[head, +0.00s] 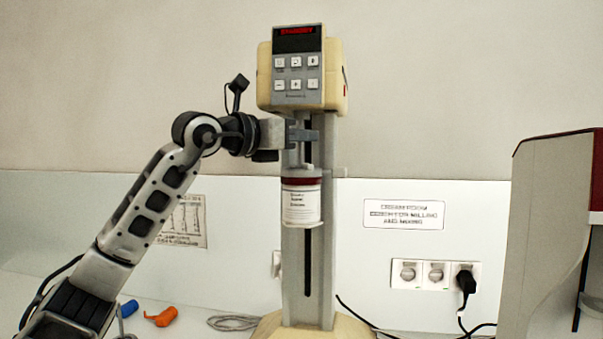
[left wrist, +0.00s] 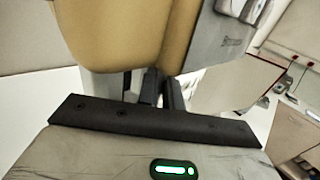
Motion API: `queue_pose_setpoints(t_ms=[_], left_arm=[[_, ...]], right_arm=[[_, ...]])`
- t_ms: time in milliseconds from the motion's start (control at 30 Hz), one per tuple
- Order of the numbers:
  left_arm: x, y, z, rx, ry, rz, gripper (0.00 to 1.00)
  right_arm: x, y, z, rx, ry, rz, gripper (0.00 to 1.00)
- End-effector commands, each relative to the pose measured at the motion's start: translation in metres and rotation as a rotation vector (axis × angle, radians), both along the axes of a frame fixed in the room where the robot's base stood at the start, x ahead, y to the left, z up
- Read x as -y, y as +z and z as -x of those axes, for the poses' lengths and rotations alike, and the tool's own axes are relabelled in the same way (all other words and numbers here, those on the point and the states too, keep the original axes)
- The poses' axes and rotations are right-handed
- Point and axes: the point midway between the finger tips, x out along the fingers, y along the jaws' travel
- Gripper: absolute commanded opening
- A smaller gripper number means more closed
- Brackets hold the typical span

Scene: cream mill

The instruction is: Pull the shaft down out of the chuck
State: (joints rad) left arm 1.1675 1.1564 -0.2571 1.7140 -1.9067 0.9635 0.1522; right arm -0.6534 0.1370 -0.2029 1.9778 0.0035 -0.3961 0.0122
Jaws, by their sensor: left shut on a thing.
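The cream mill (head: 333,75) stands upright on its column, with a red display and buttons on its head. My left gripper (head: 303,135) is just below the mill head, at the front of the column, shut on the shaft. The shaft (head: 299,156) shows only as a short piece between the fingers and the jar; the chuck is too small and covered to make out. The jar (head: 301,203) with a dark red lid and white label is below my fingers. In the left wrist view the mill head (left wrist: 120,35) is close above my dark fingers (left wrist: 160,88). My right gripper is not in view.
The mill's cream base (head: 300,329) rests on the bench. An orange object (head: 161,317), a blue object (head: 129,308) and a coiled cable (head: 232,322) lie at left. Sockets with a black plug (head: 466,282) are on the wall panel. A large grey-and-red machine (head: 550,240) stands at right.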

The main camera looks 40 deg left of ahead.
Motion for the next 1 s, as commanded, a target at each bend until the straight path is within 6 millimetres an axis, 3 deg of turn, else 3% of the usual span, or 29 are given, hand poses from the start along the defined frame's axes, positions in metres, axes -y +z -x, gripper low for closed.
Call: queue_pose_setpoints(t_ms=[933, 1000], left_arm=[[0.0001, -0.0090, 0.0001, -0.001, 0.000, 0.000, 0.00], [0.0001, -0.0090, 0.0001, -0.001, 0.000, 0.000, 0.21]], right_arm=[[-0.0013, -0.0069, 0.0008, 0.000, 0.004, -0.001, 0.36], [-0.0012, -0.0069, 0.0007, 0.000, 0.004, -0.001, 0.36]])
